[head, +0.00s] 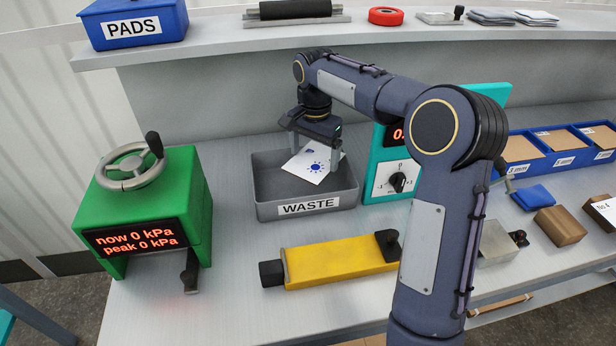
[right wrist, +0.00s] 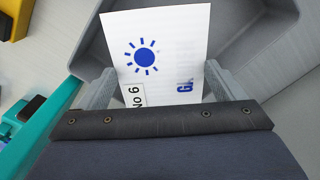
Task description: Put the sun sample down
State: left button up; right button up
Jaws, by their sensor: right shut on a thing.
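The sun sample (head: 312,163) is a white sheet with a blue sun print. My right gripper (head: 316,150) is shut on it and holds it over the grey bin labelled WASTE (head: 308,207). In the right wrist view the sun sample (right wrist: 160,50) is between the two grey fingers (right wrist: 160,88), with a "No 6" label and blue lettering near the gripper. The bin's grey wall (right wrist: 240,35) shows behind it. I cannot tell whether the sheet touches the bin floor. My left gripper is not in view.
A green press (head: 155,215) with a handwheel reads 0 kPa at the left. A yellow bar tool (head: 335,263) lies in front of the bin. A teal dial box (head: 385,160) stands right of it. Blue trays (head: 555,150) and small blocks are at the right.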

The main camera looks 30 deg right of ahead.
aim_at(314, 187)
jog(key=shift+s+f, duration=0.1)
jog(key=shift+f, duration=3.85)
jog(key=shift+f, duration=0.15)
